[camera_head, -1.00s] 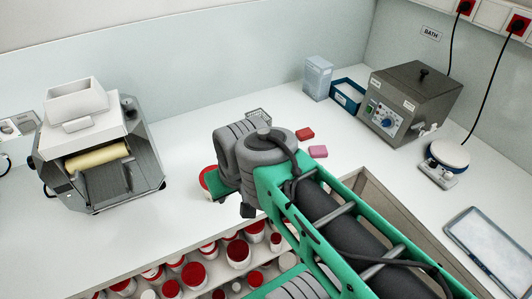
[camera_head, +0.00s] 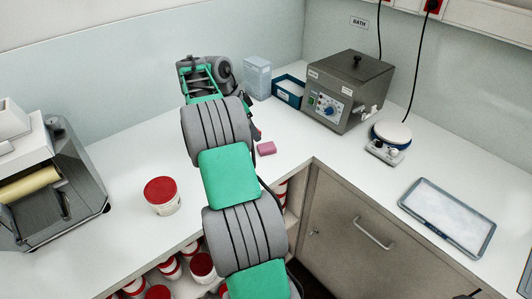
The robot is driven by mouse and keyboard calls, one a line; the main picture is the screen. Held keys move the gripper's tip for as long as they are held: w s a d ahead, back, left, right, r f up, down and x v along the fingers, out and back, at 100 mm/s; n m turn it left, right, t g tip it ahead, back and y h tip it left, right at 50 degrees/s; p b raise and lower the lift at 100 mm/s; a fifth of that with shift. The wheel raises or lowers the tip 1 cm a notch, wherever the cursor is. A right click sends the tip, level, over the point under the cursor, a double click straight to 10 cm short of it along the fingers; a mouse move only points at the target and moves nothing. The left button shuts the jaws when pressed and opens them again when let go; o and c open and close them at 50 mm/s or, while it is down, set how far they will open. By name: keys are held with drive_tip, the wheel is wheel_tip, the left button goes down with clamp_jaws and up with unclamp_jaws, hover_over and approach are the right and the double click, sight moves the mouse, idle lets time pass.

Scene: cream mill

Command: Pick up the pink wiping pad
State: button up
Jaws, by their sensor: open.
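The pink wiping pad (camera_head: 266,148) lies flat on the white counter, just right of my arm and near the counter's inner corner. A red pad shows only as a sliver beside my arm, just behind the pink one. My arm rises from the bottom of the picture and bends over the counter left of the pink pad. The fingers of my gripper are hidden behind my own arm links, so their distance from the pad cannot be seen. The pink pad lies clear of my visible links.
A red-lidded tub (camera_head: 162,195) stands left of my arm. A roller machine (camera_head: 50,190) is at far left. Behind the pad are a pale blue box (camera_head: 257,77), a blue tray (camera_head: 288,93) and a bath (camera_head: 345,90). A balance (camera_head: 388,143) and framed tray (camera_head: 448,217) stand right.

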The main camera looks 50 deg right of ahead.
sight(266, 146)
drive_tip(key=shift+m+g, duration=0.3)
drive_tip(key=shift+m, duration=0.4)
drive_tip(key=x, duration=0.6)
drive_tip(key=s+x, duration=0.1)
drive_tip(key=x, duration=0.2)
drive_tip(key=shift+d, duration=0.5)
drive_tip(key=shift+f, duration=0.35)
drive_tip(key=shift+c, duration=0.5)
drive_tip(key=c, duration=1.4)
drive_tip(key=shift+c, duration=0.2)
drive_tip(key=shift+r, duration=0.1)
